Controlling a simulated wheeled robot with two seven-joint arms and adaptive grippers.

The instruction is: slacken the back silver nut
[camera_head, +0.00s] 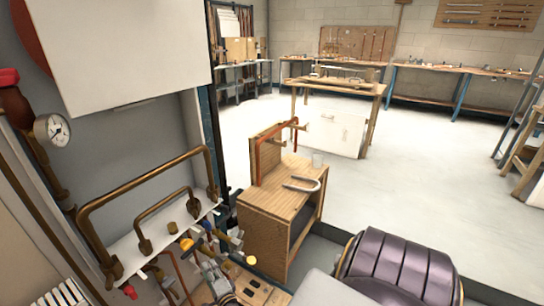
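A cluster of small valves and silver fittings (208,244) sits at the lower left, below the white shelf. Red, yellow and blue parts show among the silver ones. The silver nuts are too small and crowded to tell apart, so I cannot say which one is the back nut. My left gripper is not seen.
Bent copper pipes (150,180) rise from the white shelf (160,236) at left. A pressure gauge (54,130) hangs on the wall. A wooden cabinet (268,236) with a grey bent pipe (303,184) on top stands right of the fittings.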

